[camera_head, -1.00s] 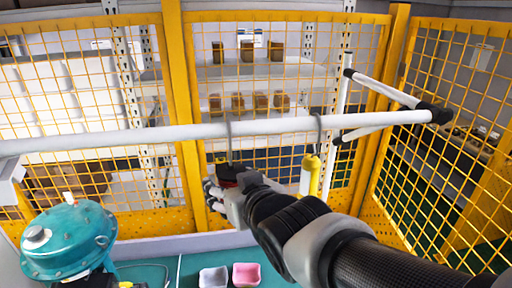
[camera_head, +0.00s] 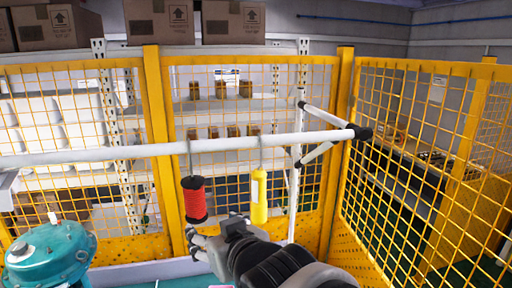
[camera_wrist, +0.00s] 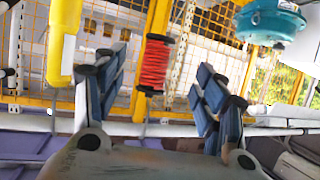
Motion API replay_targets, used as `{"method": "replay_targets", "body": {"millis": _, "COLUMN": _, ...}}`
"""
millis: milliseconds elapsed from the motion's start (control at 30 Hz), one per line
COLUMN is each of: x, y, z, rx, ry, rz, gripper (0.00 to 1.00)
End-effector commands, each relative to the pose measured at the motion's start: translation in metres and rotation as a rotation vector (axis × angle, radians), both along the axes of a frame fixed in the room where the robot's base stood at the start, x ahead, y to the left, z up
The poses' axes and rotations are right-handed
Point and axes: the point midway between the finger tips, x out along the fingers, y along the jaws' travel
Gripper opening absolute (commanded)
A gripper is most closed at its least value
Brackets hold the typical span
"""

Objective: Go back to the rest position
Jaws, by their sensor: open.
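My gripper (camera_head: 196,244) is in the lower middle of the head view, below the hanging tools. In the wrist view its two blue-padded fingers (camera_wrist: 160,68) stand wide apart with nothing between them. A red spool-like tool (camera_head: 194,200) with black ends hangs by a hook from the white rail (camera_head: 230,143). It also shows in the wrist view (camera_wrist: 154,66), beyond the open fingers and apart from them. A yellow cylindrical tool (camera_head: 259,196) hangs to its right; it also shows in the wrist view (camera_wrist: 63,40), at the left.
A teal domed valve unit (camera_head: 48,255) stands at the lower left. Yellow mesh fencing (camera_head: 165,150) closes the back and right side. Shelves with small brown boxes (camera_head: 220,90) and large cartons (camera_head: 155,22) stand behind it. The bench is mostly out of view.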

Motion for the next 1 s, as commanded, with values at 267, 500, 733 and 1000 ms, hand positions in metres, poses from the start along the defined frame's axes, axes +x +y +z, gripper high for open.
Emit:
{"method": "replay_targets", "body": {"millis": 267, "x": -0.012, "y": -0.051, "z": -0.062, "rx": -0.058, "ry": 0.091, "rz": -0.102, "gripper": 0.65}}
{"method": "replay_targets", "body": {"millis": 500, "x": -0.038, "y": -0.105, "z": -0.130, "rx": -0.113, "ry": 0.211, "rz": -0.210, "gripper": 0.65}}
{"method": "replay_targets", "body": {"millis": 733, "x": -0.096, "y": -0.169, "z": -0.234, "rx": -0.170, "ry": 0.411, "rz": -0.345, "gripper": 0.65}}
{"method": "replay_targets", "body": {"millis": 1000, "x": -0.178, "y": -0.212, "z": -0.336, "rx": -0.191, "ry": 0.647, "rz": -0.449, "gripper": 0.65}}
